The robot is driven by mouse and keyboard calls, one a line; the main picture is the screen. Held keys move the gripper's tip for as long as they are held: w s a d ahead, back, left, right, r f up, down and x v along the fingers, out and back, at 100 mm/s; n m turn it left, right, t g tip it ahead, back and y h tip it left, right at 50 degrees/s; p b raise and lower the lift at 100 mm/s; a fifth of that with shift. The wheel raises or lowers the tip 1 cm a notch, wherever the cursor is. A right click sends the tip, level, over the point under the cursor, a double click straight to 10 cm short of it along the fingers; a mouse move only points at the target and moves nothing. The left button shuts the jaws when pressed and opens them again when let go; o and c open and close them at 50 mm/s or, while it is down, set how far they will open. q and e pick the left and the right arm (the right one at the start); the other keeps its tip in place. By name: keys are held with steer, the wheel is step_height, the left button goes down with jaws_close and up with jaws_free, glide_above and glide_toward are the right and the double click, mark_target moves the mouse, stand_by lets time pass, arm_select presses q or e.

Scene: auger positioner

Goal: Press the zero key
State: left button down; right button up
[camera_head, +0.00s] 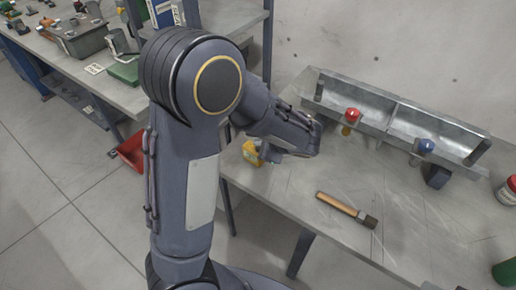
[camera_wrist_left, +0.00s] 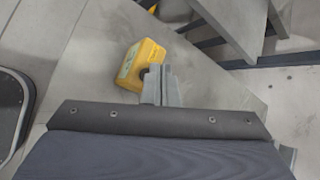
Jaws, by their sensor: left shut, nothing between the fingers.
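A yellow box-like unit (camera_head: 252,153) is at the left edge of the workbench, partly hidden by my left arm. In the left wrist view the yellow unit (camera_wrist_left: 138,66) shows dark marks on its left side and a dark round part by the fingers. No zero key can be made out on it. My left gripper (camera_head: 270,155) is beside the unit, mostly hidden behind my wrist. In the left wrist view the left gripper (camera_wrist_left: 157,72) is shut and empty, its tips overlapping the unit's right side; contact cannot be told. My right gripper is not in view.
A metal trough (camera_head: 395,108) with a red knob (camera_head: 352,115) and a blue knob (camera_head: 426,146) stands at the back of the workbench (camera_head: 300,210). A wooden-handled brush (camera_head: 346,208) lies in front. A red-lidded jar (camera_head: 508,190) and a green object (camera_head: 506,272) are at right.

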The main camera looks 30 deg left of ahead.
arm_select(q)
steer(key=shift+f+b, duration=0.6)
steer(key=shift+f, duration=0.1)
stand_by(0.8)
steer(key=shift+r, duration=0.1)
stand_by(0.3)
steer(key=shift+r+p, duration=0.8)
steer(key=shift+r, duration=0.15)
step_height(320, 180, up, 6)
steer(key=p, duration=0.4)
steer(key=shift+p, duration=0.3)
